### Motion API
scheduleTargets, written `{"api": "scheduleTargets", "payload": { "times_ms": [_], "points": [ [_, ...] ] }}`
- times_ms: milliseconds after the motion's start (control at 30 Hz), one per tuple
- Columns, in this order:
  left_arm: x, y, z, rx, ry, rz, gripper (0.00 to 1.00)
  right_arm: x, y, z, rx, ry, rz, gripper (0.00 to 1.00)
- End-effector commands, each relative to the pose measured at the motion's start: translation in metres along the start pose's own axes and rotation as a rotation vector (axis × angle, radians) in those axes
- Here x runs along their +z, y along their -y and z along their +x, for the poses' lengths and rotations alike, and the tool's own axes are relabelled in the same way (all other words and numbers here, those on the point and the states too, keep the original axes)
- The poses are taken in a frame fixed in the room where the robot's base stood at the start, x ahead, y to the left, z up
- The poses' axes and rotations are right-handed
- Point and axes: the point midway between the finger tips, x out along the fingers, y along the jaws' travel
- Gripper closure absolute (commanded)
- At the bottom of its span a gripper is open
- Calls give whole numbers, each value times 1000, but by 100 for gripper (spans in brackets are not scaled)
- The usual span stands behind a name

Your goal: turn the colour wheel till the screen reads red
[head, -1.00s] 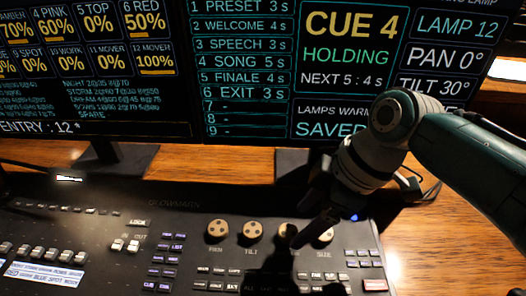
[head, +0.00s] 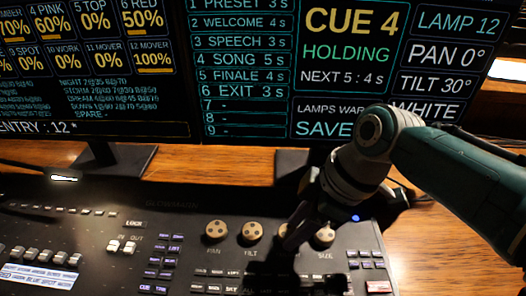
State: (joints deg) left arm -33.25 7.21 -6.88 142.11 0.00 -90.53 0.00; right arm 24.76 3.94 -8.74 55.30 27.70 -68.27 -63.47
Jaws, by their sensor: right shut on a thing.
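The colour wheel (head: 283,230) is the third of the tan knobs on the desk, counting from the left, and is partly hidden by my right gripper. My right gripper (head: 291,241) comes down from the right and is shut on this wheel; its fingertips are dark and hard to make out. The right screen (head: 345,62) reads CUE 4, LAMP 12, PAN 0°, TILT 30° and, partly behind my arm, WHITE. My left gripper is not in view.
The pan knob (head: 216,230) and tilt knob (head: 252,232) stand left of the colour wheel, the size knob (head: 325,235) close on its right. Dark buttons lie below. A left screen (head: 85,85) shows channel levels. Bare wood (head: 440,235) lies right of the desk.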

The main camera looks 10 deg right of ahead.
Motion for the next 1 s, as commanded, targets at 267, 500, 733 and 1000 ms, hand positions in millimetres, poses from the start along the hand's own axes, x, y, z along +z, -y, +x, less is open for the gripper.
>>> {"api": "scheduleTargets", "payload": {
  "times_ms": [267, 500, 733, 1000],
  "points": [
    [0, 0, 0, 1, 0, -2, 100, 0, 0, 0, 0, 1, 0, 100],
    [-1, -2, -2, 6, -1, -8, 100, 0, 0, -1, 5, 1, 13, 100],
    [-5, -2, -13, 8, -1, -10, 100, -1, 2, -3, 39, 1, 97, 100],
    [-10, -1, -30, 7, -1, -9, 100, -1, 5, -2, 109, 1, 269, 100]
  ]
}}
